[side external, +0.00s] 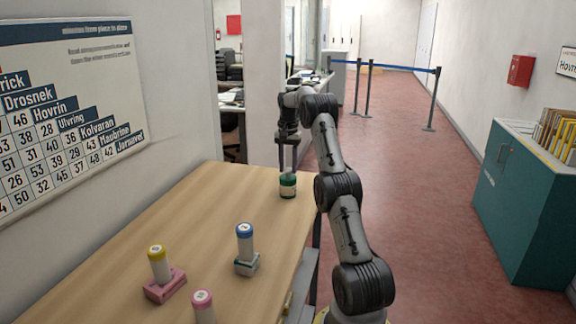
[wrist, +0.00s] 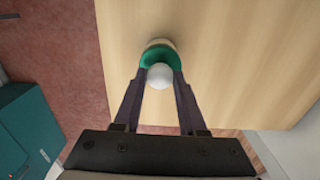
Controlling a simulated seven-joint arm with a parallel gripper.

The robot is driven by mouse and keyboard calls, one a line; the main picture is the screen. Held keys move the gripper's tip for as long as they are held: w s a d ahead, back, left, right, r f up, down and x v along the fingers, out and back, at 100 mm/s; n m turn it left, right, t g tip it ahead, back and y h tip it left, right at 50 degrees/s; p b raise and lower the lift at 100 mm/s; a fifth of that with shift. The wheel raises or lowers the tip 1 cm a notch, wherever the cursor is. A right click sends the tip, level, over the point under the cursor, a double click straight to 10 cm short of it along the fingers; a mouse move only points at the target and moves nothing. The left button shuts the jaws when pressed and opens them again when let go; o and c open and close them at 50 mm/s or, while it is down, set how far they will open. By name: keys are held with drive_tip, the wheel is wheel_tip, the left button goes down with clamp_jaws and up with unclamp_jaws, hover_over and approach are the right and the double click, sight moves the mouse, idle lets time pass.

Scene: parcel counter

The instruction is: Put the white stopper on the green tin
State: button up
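The green tin (side external: 288,188), with a pale label band, stands upright near the counter's far right edge. In the wrist view the tin (wrist: 157,55) lies just beyond my fingertips. The white stopper (wrist: 160,77) looks like a round white ball between my fingertips, overlapping the tin's near part. My gripper (side external: 288,170) points down over the tin, and in the wrist view its fingers (wrist: 160,73) close on the stopper's two sides.
On the counter (side external: 190,220) stand a blue-topped white cylinder (side external: 245,240) on a grey-green block, a yellow-topped one (side external: 159,264) on a pink block (side external: 166,285), and a pink-topped one (side external: 204,308) at the near edge. The counter left of the tin is clear.

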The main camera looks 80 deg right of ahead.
sight(288, 168)
drive_tip(key=o, duration=0.3)
drive_tip(key=shift+o, duration=0.2)
wheel_tip(288, 168, up, 11)
drive_tip(key=w+a+r+n, duration=0.2)
drive_tip(key=w+a+r, duration=0.3)
drive_tip(key=a+r, duration=0.15)
drive_tip(key=w+a+r+n+t+h, duration=0.1)
drive_tip(key=a+r+n, duration=0.15)
drive_tip(key=a, duration=0.85)
drive_tip(key=w+a+r+n+t, duration=0.15)
drive_tip(key=a+n, duration=0.25)
drive_tip(key=a, duration=0.7)
drive_tip(key=s+a+f+n+t, duration=0.1)
drive_tip(key=s+a+f+n, duration=0.15)
drive_tip(key=s+a, duration=0.35)
drive_tip(key=s+a+f+n+t, duration=0.1)
drive_tip(key=s+a+n, duration=0.2)
drive_tip(key=a, duration=0.6)
drive_tip(key=s+a+f+n+t+y, duration=0.1)
drive_tip(key=s+a+f+n, duration=0.3)
drive_tip(key=s+a+f, duration=0.2)
drive_tip(key=s+f, duration=0.2)
drive_tip(key=s, duration=0.1)
drive_tip(key=shift+s+a+f, duration=0.25)
drive_tip(key=shift+s+f, duration=0.05)
drive_tip(key=shift+f, duration=0.05)
